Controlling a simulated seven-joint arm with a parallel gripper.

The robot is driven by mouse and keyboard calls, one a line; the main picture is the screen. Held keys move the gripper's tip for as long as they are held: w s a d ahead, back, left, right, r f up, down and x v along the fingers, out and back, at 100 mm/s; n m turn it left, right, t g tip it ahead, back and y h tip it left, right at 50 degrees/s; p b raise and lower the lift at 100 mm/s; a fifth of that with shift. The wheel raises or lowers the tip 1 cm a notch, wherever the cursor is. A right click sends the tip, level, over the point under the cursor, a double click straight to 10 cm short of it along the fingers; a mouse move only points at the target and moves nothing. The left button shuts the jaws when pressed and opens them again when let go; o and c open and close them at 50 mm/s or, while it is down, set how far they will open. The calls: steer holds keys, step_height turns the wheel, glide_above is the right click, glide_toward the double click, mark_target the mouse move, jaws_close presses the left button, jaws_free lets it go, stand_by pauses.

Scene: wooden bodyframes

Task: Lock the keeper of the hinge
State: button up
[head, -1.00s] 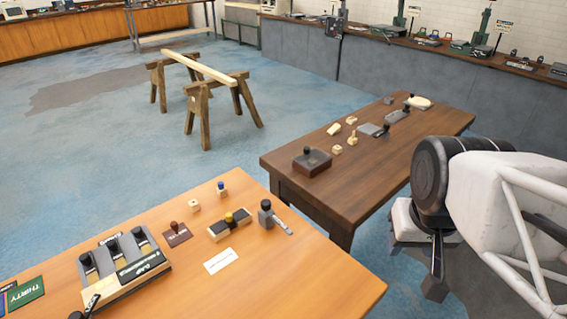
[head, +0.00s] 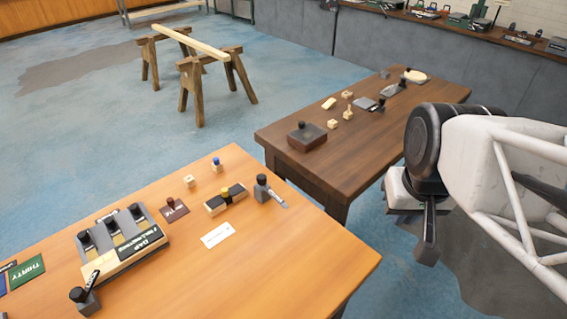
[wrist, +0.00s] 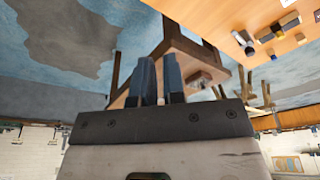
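I cannot tell for certain which piece is the hinge with its keeper. A dark grey block with a black knob and a pale metal strip (head: 264,190) stands near the right side of the light wooden table (head: 315,262). A similar grey block with a black knob and a raised dark lever (head: 86,298) stands at the table's front left. My gripper (head: 427,250) hangs at the right, beyond the light table's right edge and away from both blocks. In the wrist view, the gripper's two blue-grey fingers (wrist: 158,75) stand a narrow gap apart, with nothing held.
A dark wooden table (head: 375,140) with small parts stands behind. The light table's right front is clear.

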mark_target(272, 191)
steer(key=shift+w+a, duration=0.1)
steer(key=shift+w, duration=0.2)
jaws_close()
steer(key=w+a+f+n+g+y, duration=0.1)
steer(key=w+a+f+n+y, duration=0.1)
steer(key=w+f, duration=0.3)
steer(key=w+a+f+n+g+y, duration=0.1)
steer(key=w+a+f+n+y, duration=0.2)
steer(key=w, duration=1.1)
steer(key=w+a+f+n+g+y, duration=0.1)
steer(key=w+a+f+n+y, duration=0.1)
steer(key=w+a+f+n, duration=0.2)
steer(key=w+a+f, duration=0.1)
steer(key=w+f, duration=0.2)
steer(key=w, duration=0.2)
steer(key=shift+w+a+f+n, duration=0.25)
steer(key=shift+a+f+n, duration=0.05)
steer(key=shift+f+n, duration=0.1)
steer(key=shift+f, duration=0.1)
steer(key=x, duration=0.9)
steer(key=shift+a, duration=0.15)
steer(key=shift+s+a+f, duration=0.15)
steer(key=shift+s+a, duration=0.45)
steer(key=shift+a, duration=0.2)
steer(key=shift+s+a, duration=0.8)
steer(key=shift+a, duration=0.1)
steer(key=shift+s, duration=0.1)
